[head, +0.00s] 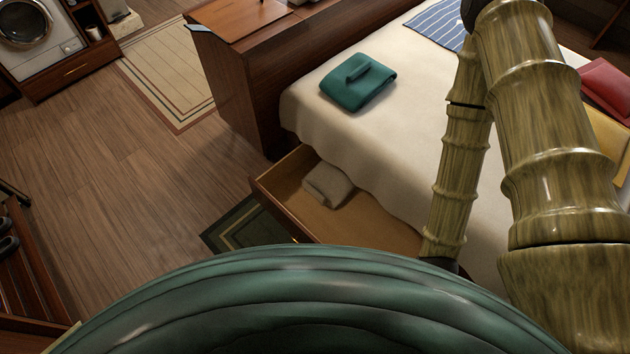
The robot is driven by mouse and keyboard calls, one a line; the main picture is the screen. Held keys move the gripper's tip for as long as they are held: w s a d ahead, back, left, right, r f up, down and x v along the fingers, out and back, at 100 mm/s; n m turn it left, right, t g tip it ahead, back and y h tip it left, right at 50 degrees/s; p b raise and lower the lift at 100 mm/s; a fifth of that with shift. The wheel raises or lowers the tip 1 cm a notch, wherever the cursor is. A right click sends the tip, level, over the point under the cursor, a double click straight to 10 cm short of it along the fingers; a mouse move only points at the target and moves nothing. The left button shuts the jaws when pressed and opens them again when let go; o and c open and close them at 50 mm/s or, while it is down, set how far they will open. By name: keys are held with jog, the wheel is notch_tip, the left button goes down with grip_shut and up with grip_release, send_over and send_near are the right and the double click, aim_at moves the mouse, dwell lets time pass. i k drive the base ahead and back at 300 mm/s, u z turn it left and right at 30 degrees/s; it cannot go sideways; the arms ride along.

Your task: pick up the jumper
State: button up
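A folded teal garment (352,93), which looks like the jumper, lies on the near left corner of the bed (335,130). It has a narrow folded strip on top and nothing touches it. My bamboo-patterned arm crosses the right side of the head view, well to the right of the garment. My gripper does not show in this view, so its opening and anything in it are hidden.
An open drawer (285,203) juts out below the bed, with a folded beige cloth (327,185) inside. A blue striped cloth (432,22), a red item (606,84) and a yellow item (604,132) lie on the bed. A wooden cabinet (235,85) stands left. Wooden floor (110,190) is clear.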

aim_at(331, 186)
jog(key=z, duration=0.05)
jog(key=k, duration=0.45)
jog(key=u, duration=0.05)
jog(key=i, duration=1)
jog(key=u, duration=1)
